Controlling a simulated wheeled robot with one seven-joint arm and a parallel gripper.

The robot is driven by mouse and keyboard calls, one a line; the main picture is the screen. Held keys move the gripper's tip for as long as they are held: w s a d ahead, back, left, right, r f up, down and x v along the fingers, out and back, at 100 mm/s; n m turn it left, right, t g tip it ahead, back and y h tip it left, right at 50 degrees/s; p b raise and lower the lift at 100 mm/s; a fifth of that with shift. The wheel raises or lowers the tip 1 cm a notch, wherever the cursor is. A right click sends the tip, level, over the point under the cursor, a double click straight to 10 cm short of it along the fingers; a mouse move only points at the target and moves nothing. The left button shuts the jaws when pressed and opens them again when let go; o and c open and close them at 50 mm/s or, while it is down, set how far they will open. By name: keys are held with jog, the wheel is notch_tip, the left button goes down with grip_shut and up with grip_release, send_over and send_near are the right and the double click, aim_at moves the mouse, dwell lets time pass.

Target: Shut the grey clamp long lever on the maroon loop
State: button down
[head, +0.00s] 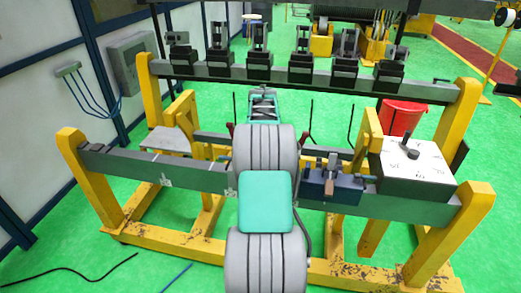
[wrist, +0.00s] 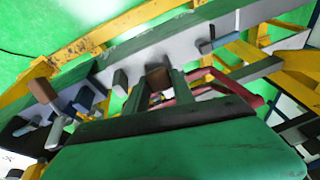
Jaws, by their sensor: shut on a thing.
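In the wrist view my gripper (wrist: 158,92) has its two dark fingers closed on a brown block (wrist: 158,77), which looks like the end of the grey clamp's long lever. The clamp's body is mostly hidden behind the fingers and my green gripper housing. A maroon loop (wrist: 243,92) shows just right of the fingers; whether the lever bears on it cannot be told. In the head view my gripper (head: 263,92) reaches out beyond my arm, over the middle of the yellow frame, and the grip is too small to read. A maroon piece (head: 303,135) shows right of my arm.
A blue clamp (head: 330,186) with a brown-tipped lever sits on the near rail, right of my arm. A white box (head: 412,165) with a black knob stands farther right. A red bucket (head: 402,118) is behind it. Several black fixtures line the far rail (head: 300,77).

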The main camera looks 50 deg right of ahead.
jog(key=shift+w+d+r, duration=0.2)
jog(key=shift+d+r, duration=0.15)
jog(key=shift+r, duration=0.2)
jog(key=c, duration=1.4)
grip_release()
jog(key=shift+d+f, duration=0.1)
jog(key=shift+o, duration=0.7)
jog(key=shift+f, duration=0.15)
jog(key=shift+o, duration=0.9)
jog(key=shift+f, duration=0.1)
jog(key=v, duration=0.2)
jog(key=b+v, duration=0.1)
jog(key=v, duration=0.5)
jog(key=shift+a+f+b, duration=0.1)
jog(key=shift+a+b, duration=0.15)
jog(key=shift+b, duration=0.1)
